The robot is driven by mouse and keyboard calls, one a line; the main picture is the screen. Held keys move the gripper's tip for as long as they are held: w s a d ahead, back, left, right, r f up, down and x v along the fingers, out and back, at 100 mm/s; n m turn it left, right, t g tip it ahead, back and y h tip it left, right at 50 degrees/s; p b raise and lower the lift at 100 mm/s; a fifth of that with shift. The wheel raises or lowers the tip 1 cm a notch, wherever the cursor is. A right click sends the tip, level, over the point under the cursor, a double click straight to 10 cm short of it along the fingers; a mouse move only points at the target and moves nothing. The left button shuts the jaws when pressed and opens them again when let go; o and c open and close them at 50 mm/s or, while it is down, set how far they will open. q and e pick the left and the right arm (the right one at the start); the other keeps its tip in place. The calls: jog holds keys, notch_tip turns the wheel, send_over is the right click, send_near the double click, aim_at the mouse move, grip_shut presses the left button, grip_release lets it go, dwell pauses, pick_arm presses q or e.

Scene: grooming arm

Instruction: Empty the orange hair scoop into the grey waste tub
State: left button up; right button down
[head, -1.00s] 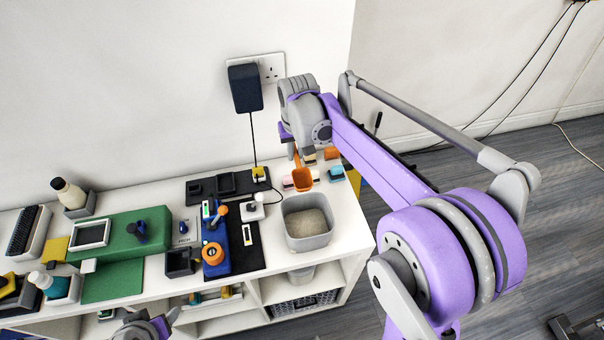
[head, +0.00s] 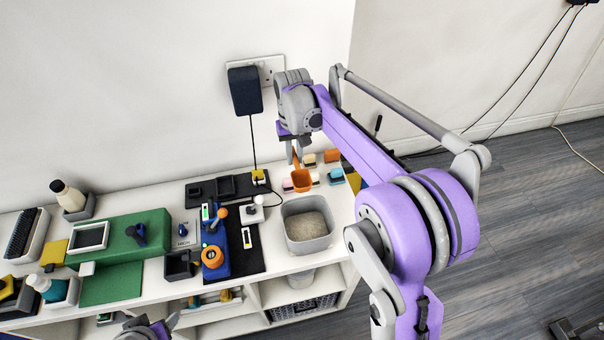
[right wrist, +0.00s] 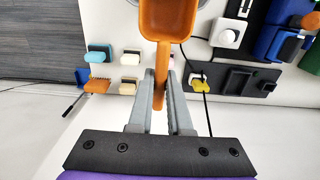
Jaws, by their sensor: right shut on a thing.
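The orange hair scoop (head: 301,181) is at the back right of the white counter, just behind the grey tub; its bowl shows large in the right wrist view (right wrist: 168,18). My right gripper (head: 294,154) is shut on the scoop's handle, with its fingers on both sides of it in the right wrist view (right wrist: 161,92). I cannot tell whether the bowl holds hair or how far it is above the counter. The grey waste tub (head: 310,245) stands open in front, with a pale beige fill. My left gripper (head: 150,328) is partly cut off at the bottom edge.
A white joystick-like device (head: 252,213) and a blue stand (head: 215,250) are left of the tub. A black charger (head: 245,90) hangs from the wall socket, its cable running down close to my right gripper.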

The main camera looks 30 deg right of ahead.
pick_arm(q)
jog(key=shift+w+r+p, duration=0.25)
jog(key=shift+r+p, duration=0.15)
jog(key=shift+r, duration=0.25)
jog(key=shift+w+r+p, duration=0.25)
jog(key=shift+r+p, duration=0.15)
jog(key=shift+r, duration=0.2)
pick_arm(e)
jog(key=w, duration=0.1)
jog(key=w+r, duration=0.1)
jog(key=w, duration=0.1)
jog(key=w+d, duration=0.1)
jog(key=shift+w+r, duration=0.2)
jog(key=shift+r, duration=0.15)
pick_arm(q)
jog(key=shift+s+a, duration=0.1)
jog(key=shift+s, duration=0.05)
pick_arm(e)
jog(key=shift+s+a, duration=0.1)
jog(key=shift+s, duration=0.05)
